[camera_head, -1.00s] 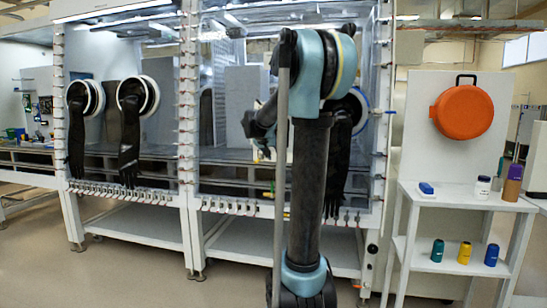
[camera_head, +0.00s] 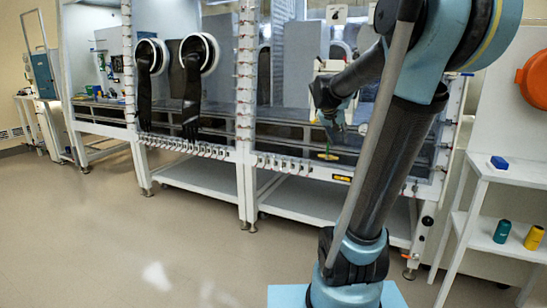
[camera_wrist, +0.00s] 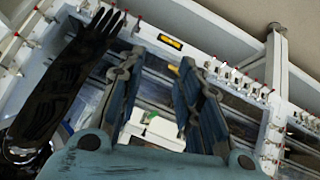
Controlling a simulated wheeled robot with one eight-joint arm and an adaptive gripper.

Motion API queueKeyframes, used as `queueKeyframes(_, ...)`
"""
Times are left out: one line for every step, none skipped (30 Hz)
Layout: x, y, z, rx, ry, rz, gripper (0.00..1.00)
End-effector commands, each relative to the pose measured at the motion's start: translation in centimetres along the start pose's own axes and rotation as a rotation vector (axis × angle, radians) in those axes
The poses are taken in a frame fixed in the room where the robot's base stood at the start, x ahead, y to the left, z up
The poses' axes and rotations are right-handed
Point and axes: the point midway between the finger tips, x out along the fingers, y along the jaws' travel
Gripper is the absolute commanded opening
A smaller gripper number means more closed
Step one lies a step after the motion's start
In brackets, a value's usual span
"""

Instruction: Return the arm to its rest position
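My arm (camera_head: 385,165) rises at the right in the head view, with its upper link bent over to the left. My gripper (camera_head: 335,135) hangs at the end of that link in front of the glovebox window, pointing down. In the wrist view my gripper (camera_wrist: 163,62) has its two blue-grey fingers spread apart, with a clear gap between them. A white object with a small green mark (camera_wrist: 155,130) shows through the gap; I see no contact with the fingers. The gripper looks empty.
Glovebox cabinets (camera_head: 247,130) stand behind the arm. Black gloves hang from round ports (camera_head: 198,55); a glove (camera_wrist: 65,90) fills the wrist view's left. The floor at left is clear.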

Motion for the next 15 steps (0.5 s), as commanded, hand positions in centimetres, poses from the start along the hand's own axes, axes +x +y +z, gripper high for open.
queueKeyframes(-0.4, 0.4, 2.2, -0.010, -0.025, -0.010, 0.32)
queueKeyframes(-0.6, 0.5, 3.5, -0.016, -0.041, -0.018, 0.32)
queueKeyframes(-0.8, 0.7, 5.2, -0.027, -0.062, -0.028, 0.32)
queueKeyframes(-1.0, 0.8, 6.5, -0.035, -0.078, -0.036, 0.32)
queueKeyframes(-1.2, 0.9, 7.7, -0.043, -0.093, -0.044, 0.32)
queueKeyframes(-1.4, 1.1, 9.4, -0.054, -0.114, -0.056, 0.32)
queueKeyframes(-1.5, 1.1, 10.7, -0.061, -0.129, -0.066, 0.32)
queueKeyframes(-1.7, 1.2, 12.0, -0.071, -0.144, -0.075, 0.32)
queueKeyframes(-1.9, 1.2, 13.7, -0.081, -0.164, -0.088, 0.32)
queueKeyframes(-2.0, 1.3, 14.9, -0.090, -0.178, -0.099, 0.32)
queueKeyframes(-2.1, 1.3, 16.2, -0.099, -0.194, -0.109, 0.32)
queueKeyframes(-2.2, 1.3, 17.9, -0.110, -0.212, -0.125, 0.32)
queueKeyframes(-2.3, 1.3, 19.2, -0.120, -0.226, -0.136, 0.32)
queueKeyframes(-2.4, 1.2, 20.5, -0.128, -0.241, -0.148, 0.32)
queueKeyframes(-2.5, 1.2, 22.1, -0.142, -0.258, -0.164, 0.32)
